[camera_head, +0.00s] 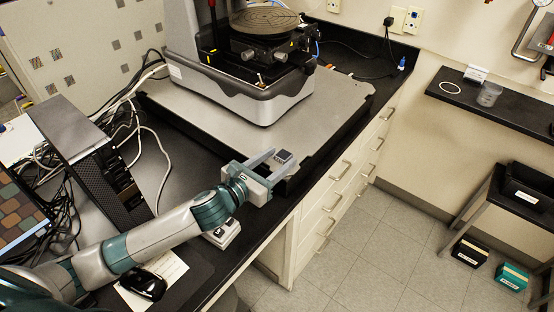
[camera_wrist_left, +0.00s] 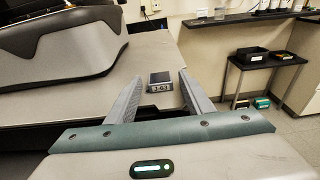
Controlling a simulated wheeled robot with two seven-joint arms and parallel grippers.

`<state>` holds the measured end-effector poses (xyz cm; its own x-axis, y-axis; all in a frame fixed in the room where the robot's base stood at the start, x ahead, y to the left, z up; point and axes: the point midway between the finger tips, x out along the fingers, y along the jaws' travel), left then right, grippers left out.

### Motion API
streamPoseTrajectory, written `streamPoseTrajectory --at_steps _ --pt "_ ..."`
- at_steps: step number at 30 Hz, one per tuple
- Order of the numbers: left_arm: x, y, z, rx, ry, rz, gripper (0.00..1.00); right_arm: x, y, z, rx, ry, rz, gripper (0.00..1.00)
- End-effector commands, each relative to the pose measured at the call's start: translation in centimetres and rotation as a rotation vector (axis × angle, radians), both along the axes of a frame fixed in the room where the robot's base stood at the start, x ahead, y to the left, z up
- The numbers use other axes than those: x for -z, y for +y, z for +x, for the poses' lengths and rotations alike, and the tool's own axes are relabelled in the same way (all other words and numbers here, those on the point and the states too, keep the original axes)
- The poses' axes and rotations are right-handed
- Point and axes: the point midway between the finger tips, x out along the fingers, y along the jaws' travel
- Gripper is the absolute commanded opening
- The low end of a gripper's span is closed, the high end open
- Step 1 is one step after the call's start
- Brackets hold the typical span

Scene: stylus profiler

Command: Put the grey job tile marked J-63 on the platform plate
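The grey job tile (camera_head: 284,156) has a dark top and a light label on its side. In the left wrist view the tile (camera_wrist_left: 160,80) shows small lettering that seems to end in 63. It appears to rest on the front corner of the wide grey platform plate (camera_head: 215,122), which also shows in the left wrist view (camera_wrist_left: 60,105). My left gripper (camera_head: 279,159) is open, with one finger on each side of the tile. In the left wrist view its fingers (camera_wrist_left: 161,76) show gaps to the tile on both sides. My right gripper is not in view.
The profiler (camera_head: 240,85) with its round stage (camera_head: 266,19) stands on the plate's back part. A pale holder (camera_head: 222,232) sits on the dark bench near my left arm. A computer tower (camera_head: 92,150) and cables are at left. The plate's right part is clear.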

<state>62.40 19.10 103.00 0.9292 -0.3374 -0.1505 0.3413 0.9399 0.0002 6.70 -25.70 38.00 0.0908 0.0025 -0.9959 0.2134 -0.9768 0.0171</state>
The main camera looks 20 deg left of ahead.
Motion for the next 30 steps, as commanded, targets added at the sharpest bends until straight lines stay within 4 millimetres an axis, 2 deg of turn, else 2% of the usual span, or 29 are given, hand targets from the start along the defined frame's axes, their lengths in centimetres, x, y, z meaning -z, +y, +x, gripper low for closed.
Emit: streamPoseTrajectory --at_steps 9,13,30 --pt "-0.3 0.0 -0.1 0.000 0.000 0.000 0.47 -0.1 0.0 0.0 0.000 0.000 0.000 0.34" --pt "-0.2 0.4 -1.0 0.000 0.000 0.001 0.47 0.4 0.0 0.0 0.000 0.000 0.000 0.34" --pt "-1.5 3.5 -9.5 0.001 0.002 0.001 0.47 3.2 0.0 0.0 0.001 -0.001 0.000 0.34"
